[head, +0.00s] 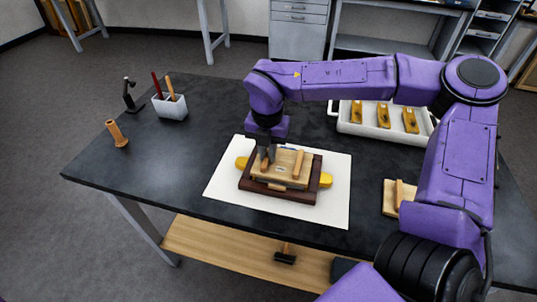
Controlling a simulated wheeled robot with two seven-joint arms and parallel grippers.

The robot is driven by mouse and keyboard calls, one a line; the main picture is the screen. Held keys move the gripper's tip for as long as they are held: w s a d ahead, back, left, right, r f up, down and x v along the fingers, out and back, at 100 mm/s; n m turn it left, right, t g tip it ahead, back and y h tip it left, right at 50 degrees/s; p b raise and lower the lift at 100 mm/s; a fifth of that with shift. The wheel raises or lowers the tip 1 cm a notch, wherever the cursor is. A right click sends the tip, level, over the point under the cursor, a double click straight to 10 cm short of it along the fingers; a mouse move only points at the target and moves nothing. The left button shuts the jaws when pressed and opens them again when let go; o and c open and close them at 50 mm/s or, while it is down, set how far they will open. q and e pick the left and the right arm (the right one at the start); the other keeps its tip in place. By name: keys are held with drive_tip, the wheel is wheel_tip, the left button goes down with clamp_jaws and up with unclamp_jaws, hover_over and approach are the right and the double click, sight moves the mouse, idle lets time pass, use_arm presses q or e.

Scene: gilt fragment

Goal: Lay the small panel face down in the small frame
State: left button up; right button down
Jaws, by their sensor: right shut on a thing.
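The small panel (283,170) is pale wood, and the side with upright battens faces up. It lies over the opening of the small dark brown frame (282,195); I cannot tell whether it is seated inside or resting above the rim. The frame lies flat on a white sheet (226,194), with yellow pieces (326,180) showing at its left and right sides. My right gripper (267,161) points down at the panel's left part and is shut on it, seemingly at the left batten. The gripper hides part of the panel. My left gripper is not in view.
A white tray (360,129) with several golden pieces stands at the back right. Another wooden piece with a batten (390,198) lies at right, partly behind my arm. A white tool cup (171,107), a dark stand (131,97) and a wooden peg (117,135) stand at left.

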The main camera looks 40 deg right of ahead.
drive_tip(key=shift+s+f, duration=0.1)
drive_tip(key=shift+f, duration=1)
drive_tip(key=shift+f, duration=0.25)
drive_tip(key=c, duration=1.1)
unclamp_jaws()
wheel_tip(320, 180, up, 13)
drive_tip(key=shift+f, duration=0.2)
